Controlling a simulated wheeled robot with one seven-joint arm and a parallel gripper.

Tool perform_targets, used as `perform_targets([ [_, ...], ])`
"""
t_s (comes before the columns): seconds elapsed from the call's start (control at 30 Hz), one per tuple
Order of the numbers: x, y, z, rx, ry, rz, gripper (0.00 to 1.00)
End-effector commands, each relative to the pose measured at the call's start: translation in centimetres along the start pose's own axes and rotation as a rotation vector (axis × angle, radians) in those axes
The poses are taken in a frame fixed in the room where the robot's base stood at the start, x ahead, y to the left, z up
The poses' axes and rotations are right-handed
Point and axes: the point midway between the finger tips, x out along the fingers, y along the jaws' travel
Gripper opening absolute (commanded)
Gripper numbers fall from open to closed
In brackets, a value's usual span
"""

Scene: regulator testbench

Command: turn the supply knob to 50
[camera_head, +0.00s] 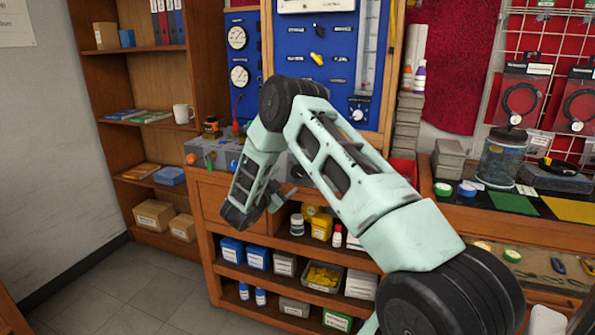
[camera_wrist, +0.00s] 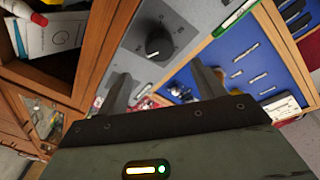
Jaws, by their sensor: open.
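A black round knob (camera_wrist: 158,45) with a pale pointer mark sits on a grey panel (camera_wrist: 190,15) in the wrist view. Scale marks surround it, but the numbers and label are too small to read, so I cannot tell its setting or confirm it is the supply knob. My gripper (camera_wrist: 162,82) is open and empty, one finger left and one right in the picture, with the knob beyond the fingertips and apart from them. In the head view my gripper (camera_head: 268,200) hangs before the bench, and my arm hides part of the grey housing (camera_head: 215,152).
A blue panel (camera_head: 290,50) with gauges, switches and a dial (camera_head: 358,112) stands behind my arm. A wooden shelf (camera_head: 290,262) with boxes and bottles is below the bench. A workbench (camera_head: 540,235) with tools lies right. Open floor (camera_head: 150,295) is at front left.

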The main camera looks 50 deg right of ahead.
Motion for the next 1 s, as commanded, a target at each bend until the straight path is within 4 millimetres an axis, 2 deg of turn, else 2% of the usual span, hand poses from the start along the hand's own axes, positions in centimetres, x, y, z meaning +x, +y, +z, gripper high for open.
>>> perform_targets([
  [0.03,1.2,0.0,-0.2,0.0,0.002,0.002,0.68],
  [0.2,4.7,0.0,-0.2,0.0,0.003,0.002,0.68],
  [0.4,7.8,-0.1,-0.1,0.001,0.0,0.0,0.68],
  [0.6,9.3,0.0,0.0,0.0,-0.001,-0.001,0.68],
  [0.9,9.5,0.0,0.0,0.0,-0.002,-0.002,0.68],
  [0.93,9.5,0.0,0.0,0.0,-0.002,-0.002,0.63],
  [1.0,9.4,-0.1,0.0,0.0,-0.001,-0.002,0.43],
])
